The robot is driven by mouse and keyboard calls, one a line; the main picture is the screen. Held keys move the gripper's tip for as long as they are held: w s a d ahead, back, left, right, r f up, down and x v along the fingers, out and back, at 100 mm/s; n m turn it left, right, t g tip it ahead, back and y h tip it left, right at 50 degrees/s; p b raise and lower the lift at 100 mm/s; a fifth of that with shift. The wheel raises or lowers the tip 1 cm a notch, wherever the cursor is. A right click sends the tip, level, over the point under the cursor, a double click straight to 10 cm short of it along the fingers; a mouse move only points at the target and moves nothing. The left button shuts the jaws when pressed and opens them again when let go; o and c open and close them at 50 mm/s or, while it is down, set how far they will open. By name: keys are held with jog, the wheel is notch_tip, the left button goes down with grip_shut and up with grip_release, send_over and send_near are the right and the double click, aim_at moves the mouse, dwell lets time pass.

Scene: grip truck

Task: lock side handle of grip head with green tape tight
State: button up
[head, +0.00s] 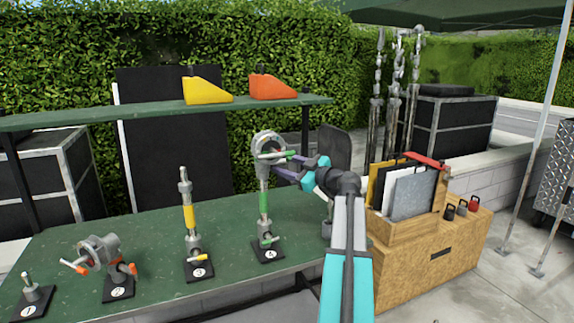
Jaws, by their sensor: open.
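The grip head with green tape (259,148) is a grey disc on top of an upright post with a green-taped band (264,203), on the black base marked 4. Part of the handle and the far finger are hard to make out.
On the green table (150,240) stand a small post (31,285) on base 1, an orange-taped grip head (101,252) on base 2 and a yellow-taped post (189,215) on base 3. A shelf (150,110) with yellow and orange wedges runs above. A wooden crate (430,255) stands right.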

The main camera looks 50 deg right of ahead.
jog(key=c, duration=1.1)
